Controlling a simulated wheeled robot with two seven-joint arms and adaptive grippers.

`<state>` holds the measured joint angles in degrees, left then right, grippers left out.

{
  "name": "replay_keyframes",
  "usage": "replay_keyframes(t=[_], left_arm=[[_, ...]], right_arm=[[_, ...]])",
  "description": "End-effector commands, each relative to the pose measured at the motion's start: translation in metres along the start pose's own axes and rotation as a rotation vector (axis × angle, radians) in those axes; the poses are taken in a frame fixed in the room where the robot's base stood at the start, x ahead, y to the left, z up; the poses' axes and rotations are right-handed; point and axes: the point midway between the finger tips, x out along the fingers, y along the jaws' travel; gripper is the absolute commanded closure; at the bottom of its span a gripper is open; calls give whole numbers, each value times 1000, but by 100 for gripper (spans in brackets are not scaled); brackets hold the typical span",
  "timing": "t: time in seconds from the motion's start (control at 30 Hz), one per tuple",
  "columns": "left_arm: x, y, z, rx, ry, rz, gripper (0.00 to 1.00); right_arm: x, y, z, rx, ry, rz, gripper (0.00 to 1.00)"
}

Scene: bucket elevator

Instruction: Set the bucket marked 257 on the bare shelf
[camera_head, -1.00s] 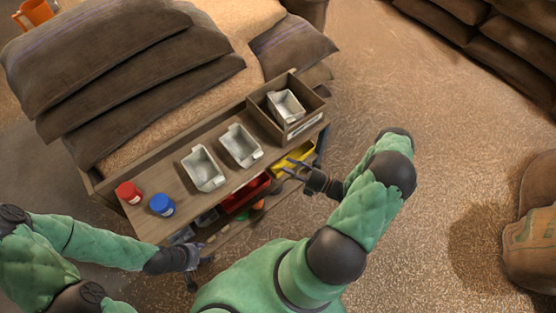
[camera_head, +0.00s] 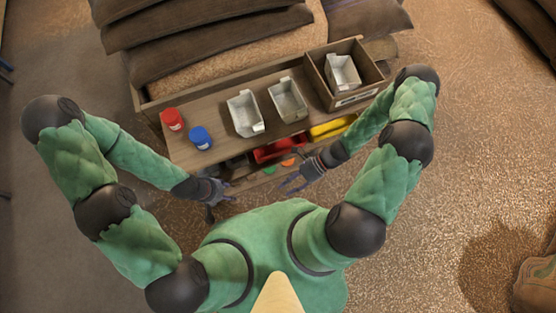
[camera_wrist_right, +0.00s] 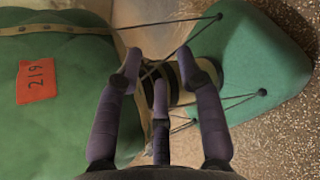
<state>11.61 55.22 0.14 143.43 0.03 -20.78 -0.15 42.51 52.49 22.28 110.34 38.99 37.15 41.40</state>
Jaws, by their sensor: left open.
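Two pale metal buckets stand on the wooden bench top (camera_head: 190,160) in the head view, a left one (camera_head: 246,114) and a right one (camera_head: 288,99). A third metal bucket (camera_head: 342,72) sits inside a wooden box (camera_head: 350,100) at the bench's right end. I cannot read a 257 on any of them. I cannot pick out a bare shelf. My left gripper (camera_head: 222,199) is open, below the bench's front edge. My right gripper (camera_head: 290,184) is also at the front, right of the left one. Its fingers (camera_wrist_right: 159,65) are apart and empty in the right wrist view.
A red jar (camera_head: 172,120) and a blue jar (camera_head: 200,138) stand at the bench's left end. Below the top are a red bin (camera_head: 280,150), a yellow bin (camera_head: 333,127) and small coloured items. Stacked sacks (camera_head: 210,40) lie behind.

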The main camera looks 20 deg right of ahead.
Motion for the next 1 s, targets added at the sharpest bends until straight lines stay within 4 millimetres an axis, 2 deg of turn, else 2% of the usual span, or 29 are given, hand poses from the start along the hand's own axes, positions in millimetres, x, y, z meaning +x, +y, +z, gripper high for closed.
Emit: replay_keyframes(t=[0.1, 0.23, 0.4, 0.5, 0.6, 0.7, 1.0], left_arm=[[0, 0, 0, 0, 0, 0, 49], [0, 0, 0, 0, 0, 0, 49], [0, 0, 0, 0, 0, 0, 49], [0, 0, 0, 0, 0, 0, 49], [0, 0, 0, 0, 0, 0, 49], [0, 0, 0, 0, 0, 0, 49], [0, 0, 0, 0, 0, 0, 49]], right_arm=[[10, 12, -14, -395, 269, 36, 62], [10, 8, -18, -871, 518, 77, 62], [8, -5, 8, -1442, 736, 113, 62], [10, -8, 27, -1678, 805, 120, 62], [11, -9, 40, -1818, 841, 118, 62], [12, -9, 46, -1875, 854, 117, 62], [12, -10, 46, -1877, 856, 115, 62]])
